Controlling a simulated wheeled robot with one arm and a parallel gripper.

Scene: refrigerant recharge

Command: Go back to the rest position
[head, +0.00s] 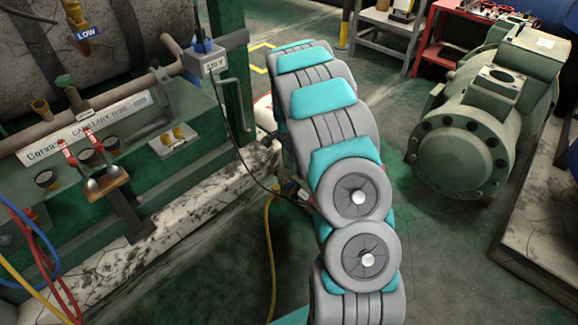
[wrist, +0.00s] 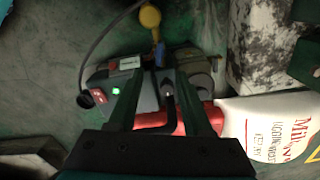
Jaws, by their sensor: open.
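My gripper (wrist: 160,84) shows in the wrist view with its two dark fingers spread apart, pointing at a machine on the floor. The jaws are open. A grey and red pump-like machine (wrist: 122,88) lies beyond and between the fingers, with a lit green light and a red switch. A dark handle-like bar on it shows between the fingers; I cannot tell whether they touch it. In the head view my arm stands bent in the middle of the picture, and the gripper is hidden behind it.
A white sack (wrist: 265,130) lies right of the machine in the wrist view. A yellow knob (wrist: 150,16) rises behind it. In the head view, a green gauge panel (head: 95,150) stands left, a large green compressor (head: 465,145) right, and a red cart (head: 440,45) behind. Open floor lies between.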

